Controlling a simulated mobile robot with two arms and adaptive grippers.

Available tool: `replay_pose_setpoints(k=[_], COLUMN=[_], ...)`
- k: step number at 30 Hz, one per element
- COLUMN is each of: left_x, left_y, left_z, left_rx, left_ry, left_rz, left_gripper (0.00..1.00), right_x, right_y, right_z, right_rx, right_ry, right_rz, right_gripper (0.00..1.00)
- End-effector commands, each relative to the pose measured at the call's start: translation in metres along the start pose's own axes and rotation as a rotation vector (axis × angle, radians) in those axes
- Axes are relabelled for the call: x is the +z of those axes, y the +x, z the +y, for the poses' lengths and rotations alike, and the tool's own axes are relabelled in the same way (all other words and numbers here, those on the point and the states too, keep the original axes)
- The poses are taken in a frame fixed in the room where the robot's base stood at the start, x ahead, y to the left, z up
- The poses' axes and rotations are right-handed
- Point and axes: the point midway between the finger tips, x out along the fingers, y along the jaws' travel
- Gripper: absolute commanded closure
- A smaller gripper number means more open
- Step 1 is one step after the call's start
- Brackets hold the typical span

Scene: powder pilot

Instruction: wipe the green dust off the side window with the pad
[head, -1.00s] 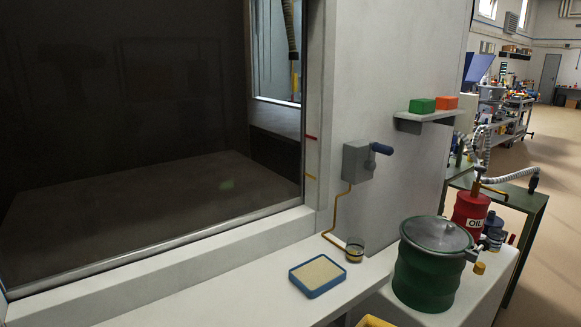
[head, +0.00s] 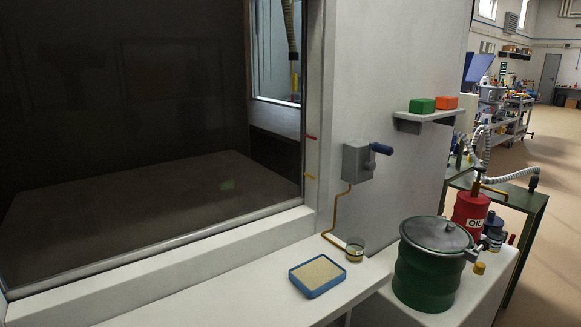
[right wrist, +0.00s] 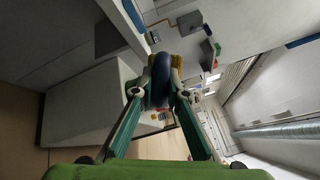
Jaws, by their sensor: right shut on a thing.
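The pad, a dark blue grip (right wrist: 160,82) with yellow-brown parts (right wrist: 160,62) beyond it, is between the green fingers of my right gripper (right wrist: 160,98) in the right wrist view. The gripper is shut on it, and the pad's face is turned away from this camera. A narrower window (head: 277,50) shows at the right inside the opening. Neither gripper is in the head view.
A grey box (head: 358,162) with a dark blue handle juts from the wall. A small shelf (head: 430,117) holds blocks. A green drum (head: 428,275) stands at the right.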

Motion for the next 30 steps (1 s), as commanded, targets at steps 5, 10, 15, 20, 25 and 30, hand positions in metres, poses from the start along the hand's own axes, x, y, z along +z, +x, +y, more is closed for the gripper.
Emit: replay_pose_setpoints(k=[5,10,15,20,25,30], left_x=[0.0,0.0,0.0,0.0,0.0,0.0], left_y=[0.0,0.0,0.0,0.0,0.0,0.0], left_z=[0.0,0.0,0.0,0.0,0.001,0.001], left_rx=[0.0,0.0,0.0,0.0,0.001,0.001], left_ry=[0.0,-0.001,-0.001,-0.001,-0.001,-0.001], left_rz=[0.0,0.0,0.0,0.0,0.0,0.0], left_gripper=[0.6,0.6,0.6,0.6,0.6,0.72], right_x=[-0.003,-0.006,-0.009,-0.016,-0.024,-0.028], right_y=[-0.001,-0.001,-0.002,-0.002,-0.003,-0.004], right_z=[0.0,0.001,0.004,0.012,0.02,0.025], right_rx=[-0.001,0.005,0.013,0.008,0.004,0.001], right_ry=[0.001,-0.002,-0.01,-0.009,-0.007,-0.003], right_rz=[0.011,0.015,0.018,0.028,0.036,0.041], right_gripper=[1.0,1.0,1.0,1.0,1.0,1.0])
